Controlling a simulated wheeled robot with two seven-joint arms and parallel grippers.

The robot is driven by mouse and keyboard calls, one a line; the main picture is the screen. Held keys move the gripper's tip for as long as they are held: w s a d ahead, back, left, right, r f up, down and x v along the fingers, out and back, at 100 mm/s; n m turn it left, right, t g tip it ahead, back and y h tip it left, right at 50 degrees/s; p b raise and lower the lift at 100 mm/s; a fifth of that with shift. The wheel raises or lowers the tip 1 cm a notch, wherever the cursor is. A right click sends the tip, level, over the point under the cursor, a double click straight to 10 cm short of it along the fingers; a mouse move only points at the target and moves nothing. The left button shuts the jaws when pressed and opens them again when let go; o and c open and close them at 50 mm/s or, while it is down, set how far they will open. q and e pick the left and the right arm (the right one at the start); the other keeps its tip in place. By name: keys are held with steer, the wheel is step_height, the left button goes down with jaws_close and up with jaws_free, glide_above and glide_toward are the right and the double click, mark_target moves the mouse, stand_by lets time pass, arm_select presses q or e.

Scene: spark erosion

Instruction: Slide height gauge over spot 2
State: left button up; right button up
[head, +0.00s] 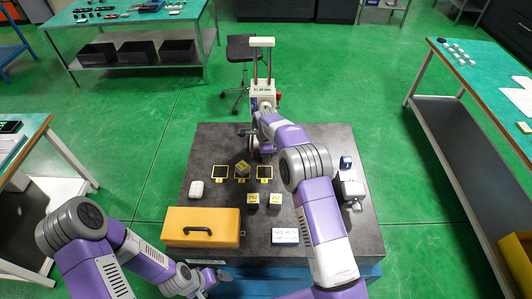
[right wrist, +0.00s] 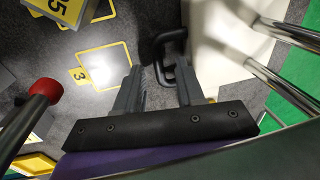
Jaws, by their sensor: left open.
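The height gauge (head: 262,75), with a white top and twin posts, stands upright at the back of the dark granite plate. Spot 2 (head: 237,179) is the middle of three yellow-framed squares; a small grey block (head: 243,168) sits at it. Spot 3 (right wrist: 103,68) shows bare beside my right gripper. In the right wrist view my right gripper (right wrist: 160,78) has its fingers apart, with a black loop handle (right wrist: 166,45) between or just beyond the tips; contact is unclear. My right arm hides the gauge's lower part in the head view. My left gripper (head: 210,277) is open by the plate's front edge.
An orange case (head: 200,226) is at the front left, a white mouse-like item (head: 196,188) behind it. Two small blocks (head: 253,201) (head: 275,200) and a display (head: 285,236) are near the middle front. A red knob (right wrist: 45,89) is left of the right gripper.

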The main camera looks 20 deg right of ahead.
jaws_close()
steer(key=a, duration=0.2)
steer(key=w+a, duration=0.1)
steer(key=a, duration=0.1)
steer(key=shift+w+a, duration=0.15)
steer(key=shift+a, duration=0.15)
steer(key=shift+d, duration=0.1)
jaws_free()
steer(key=shift+d, duration=0.15)
steer(key=shift+r, duration=0.1)
